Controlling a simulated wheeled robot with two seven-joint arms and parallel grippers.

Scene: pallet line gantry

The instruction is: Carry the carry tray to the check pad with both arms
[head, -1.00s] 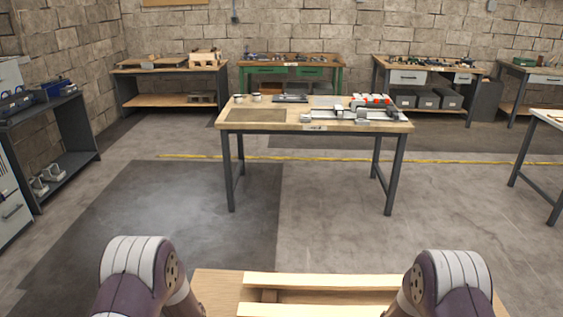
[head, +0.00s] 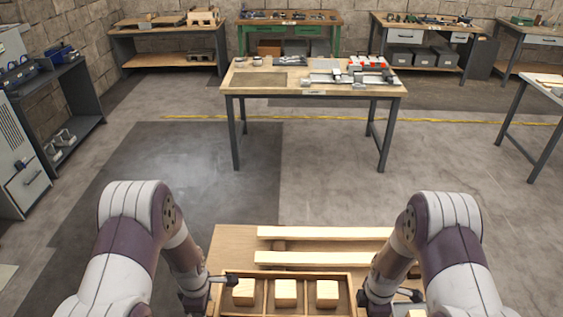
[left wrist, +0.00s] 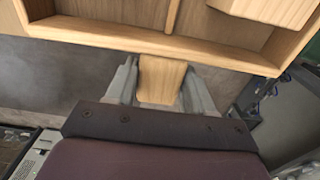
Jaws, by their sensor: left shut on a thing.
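The carry tray (head: 260,276) is a light wooden tray with compartments, at the bottom of the head view, holding pale wooden blocks (head: 285,292). My left gripper (head: 212,284) is at its left end. In the left wrist view the left jaws (left wrist: 160,85) are shut on the tray's wooden handle tab (left wrist: 162,76), below the tray wall (left wrist: 120,32). My right gripper (head: 366,297) is at the tray's right end; its fingers are too hidden to judge. A flat grey-brown rectangle (head: 258,80) on the middle bench may be the check pad.
Pale wooden slats (head: 320,233) on a wooden surface (head: 232,243) lie just beyond the tray. The middle bench (head: 300,90) stands ahead, with fixtures on its right half. Open floor (head: 330,160) lies between. A dark shelf (head: 60,110) stands at left, another table (head: 545,90) at right.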

